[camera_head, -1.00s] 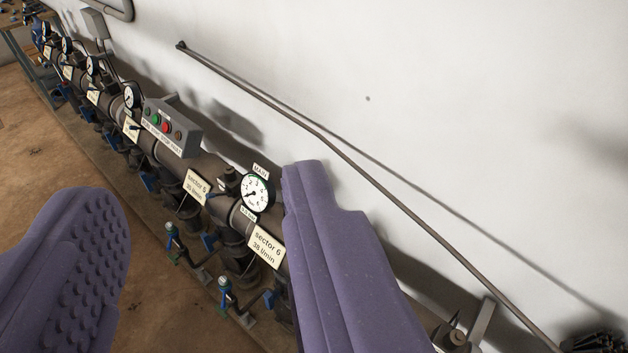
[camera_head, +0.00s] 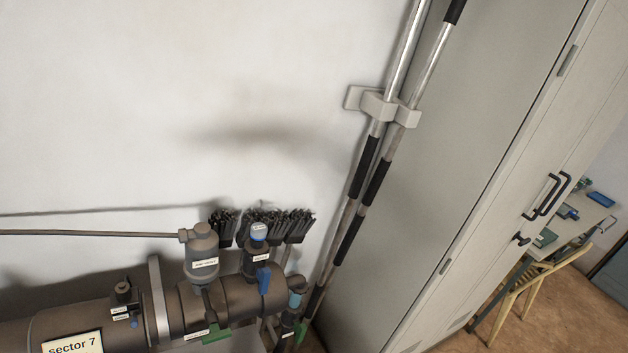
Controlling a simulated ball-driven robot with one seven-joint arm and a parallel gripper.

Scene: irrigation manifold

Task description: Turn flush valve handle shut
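The end of the manifold pipe (camera_head: 236,300) lies at the lower left, with a "sector 7" plate (camera_head: 73,343). Past the blue lever a pipe with a blue collar (camera_head: 296,284) turns down. The small labels are too small to read, so I cannot tell for sure which part is the flush valve. My gripper is not in view.
A grey cylindrical fitting (camera_head: 202,252) stands on the pipe. Black brushes (camera_head: 265,222) and long poles in a wall clip (camera_head: 380,105) are behind. A tall grey cabinet (camera_head: 480,150) fills the right middle. A table (camera_head: 570,225) and wooden chair (camera_head: 530,275) stand beyond it.

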